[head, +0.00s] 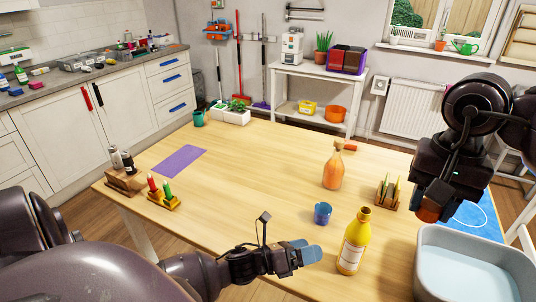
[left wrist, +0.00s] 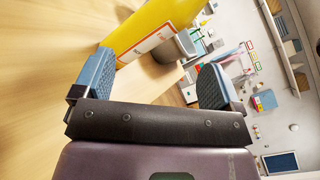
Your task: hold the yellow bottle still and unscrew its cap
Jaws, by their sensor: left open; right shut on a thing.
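The yellow bottle (head: 352,246) stands upright near the table's front edge, with a white label. Its narrow neck shows no clear cap on top. My left gripper (head: 312,252) is open just left of the bottle, its blue fingers pointing towards it. In the left wrist view the bottle (left wrist: 152,24) lies beyond the fingertips of the open left gripper (left wrist: 152,80), nearer one finger, not clasped. My right gripper (head: 430,212) is shut, raised to the right of the bottle and apart from it. What it grips is largely hidden, apparently the cap.
A blue cup (head: 322,213) stands close behind the left gripper. A pale blue basin (head: 474,270) lies right of the bottle. The table's middle is clear.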

